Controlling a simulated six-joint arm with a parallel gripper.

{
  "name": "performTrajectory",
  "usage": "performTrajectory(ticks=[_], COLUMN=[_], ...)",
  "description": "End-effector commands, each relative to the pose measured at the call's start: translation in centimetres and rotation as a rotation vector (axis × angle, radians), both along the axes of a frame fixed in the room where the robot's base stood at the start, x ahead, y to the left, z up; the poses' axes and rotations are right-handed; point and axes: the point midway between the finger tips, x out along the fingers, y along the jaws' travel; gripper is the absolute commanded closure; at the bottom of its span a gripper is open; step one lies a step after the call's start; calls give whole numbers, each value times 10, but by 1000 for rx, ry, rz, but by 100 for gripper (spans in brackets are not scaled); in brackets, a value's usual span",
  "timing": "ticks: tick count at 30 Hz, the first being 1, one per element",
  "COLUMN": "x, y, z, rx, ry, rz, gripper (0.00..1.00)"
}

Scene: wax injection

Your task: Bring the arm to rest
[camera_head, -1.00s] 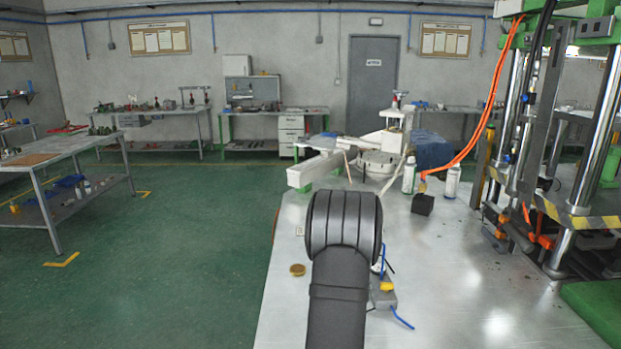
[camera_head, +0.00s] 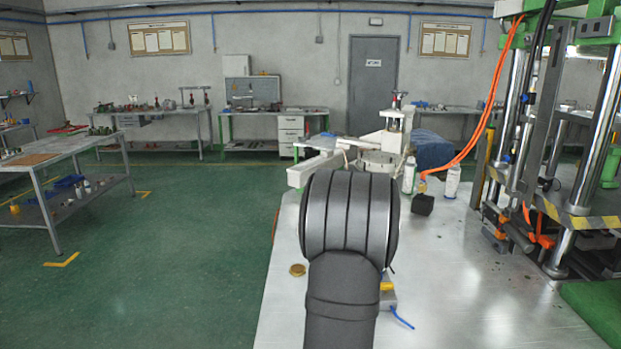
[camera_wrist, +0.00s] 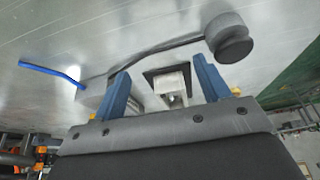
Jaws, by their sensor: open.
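In the wrist view my gripper (camera_wrist: 162,88) shows as two blue fingers held well apart, with nothing between them. In the head view my dark grey arm (camera_head: 345,225) rises from the bottom edge over the metal table (camera_head: 480,280), and its thick ribbed joint hides what lies behind it. The gripper itself is hidden in the head view. Behind the fingers, in the wrist view, are a pale block on a dark square plate (camera_wrist: 170,82) and a grey round knob (camera_wrist: 229,38) on a dark bar.
A press with steel columns (camera_head: 590,150) stands at the right. A white machine (camera_head: 385,145), white bottles (camera_head: 452,181) and a black block (camera_head: 422,204) stand farther back on the table. A small brass disc (camera_head: 297,270) lies left of my arm.

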Motion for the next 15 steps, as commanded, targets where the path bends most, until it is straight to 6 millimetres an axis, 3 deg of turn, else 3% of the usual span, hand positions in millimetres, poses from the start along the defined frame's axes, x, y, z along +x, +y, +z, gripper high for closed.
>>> performTrajectory(ticks=[8,15], x=[-47,-11], y=[0,13], z=[1,19], rx=[1,6], ry=[0,-1], rz=[-2,6], gripper=[31,31])
